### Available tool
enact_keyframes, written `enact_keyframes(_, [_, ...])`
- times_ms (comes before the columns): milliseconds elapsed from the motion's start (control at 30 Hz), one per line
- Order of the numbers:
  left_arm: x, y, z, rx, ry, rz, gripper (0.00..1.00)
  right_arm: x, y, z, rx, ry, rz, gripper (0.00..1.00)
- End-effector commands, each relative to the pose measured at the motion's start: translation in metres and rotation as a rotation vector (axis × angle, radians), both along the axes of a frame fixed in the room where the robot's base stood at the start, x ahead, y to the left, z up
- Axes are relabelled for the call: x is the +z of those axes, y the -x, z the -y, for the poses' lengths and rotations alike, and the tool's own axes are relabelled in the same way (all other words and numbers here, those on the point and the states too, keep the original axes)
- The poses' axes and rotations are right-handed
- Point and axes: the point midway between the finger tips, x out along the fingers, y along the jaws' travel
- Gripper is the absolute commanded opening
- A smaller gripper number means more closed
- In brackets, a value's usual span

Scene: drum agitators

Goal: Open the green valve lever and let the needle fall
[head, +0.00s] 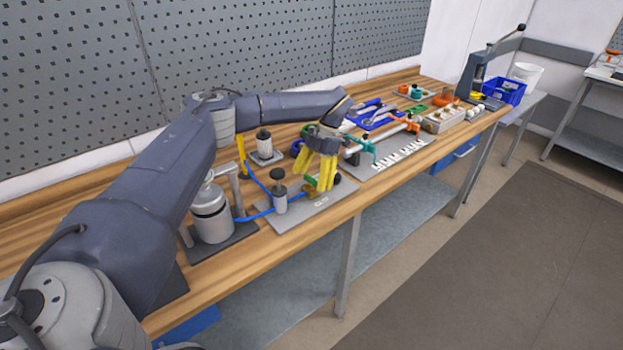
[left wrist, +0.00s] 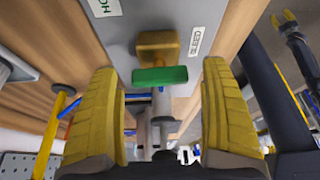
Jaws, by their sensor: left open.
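The green valve lever (left wrist: 160,75) lies crosswise in front of a brass valve body (left wrist: 158,45) on a grey panel. In the left wrist view it sits between my left gripper's two yellow fingers, with a gap on each side. My left gripper (head: 318,172) is open, over the grey panel (head: 300,208) in the head view, and partly hides the green lever (head: 312,182). A small forked shape with yellow tips (left wrist: 287,18) at the upper right of the wrist view looks like my right gripper; its opening is unclear. No needle can be made out.
A metal canister (head: 211,213) stands left of the panel, and a blue hose (head: 253,216) runs to the panel. A dark-topped metal fitting (head: 280,197) stands close left of my gripper. Tools and a blue bin (head: 503,91) lie farther right along the bench.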

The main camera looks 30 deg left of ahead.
Motion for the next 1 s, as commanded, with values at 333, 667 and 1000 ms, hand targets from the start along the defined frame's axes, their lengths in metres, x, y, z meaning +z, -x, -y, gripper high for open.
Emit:
enact_keyframes(333, [0.0001,0.0,-0.0001,0.0,0.0,0.0,0.41,0.0,0.0001,0.0001,0.0,0.0,0.0,0.44])
enact_keyframes(667, [-0.0005,0.001,-0.0004,0.003,0.0,-0.003,0.15,0.0,0.0,0.0002,0.0,0.0,0.0,0.44])
enact_keyframes(1000, [-0.0016,0.0023,-0.0008,0.004,0.0,-0.007,0.09,0.0,0.0,0.0003,0.0,0.0,0.0,0.44])
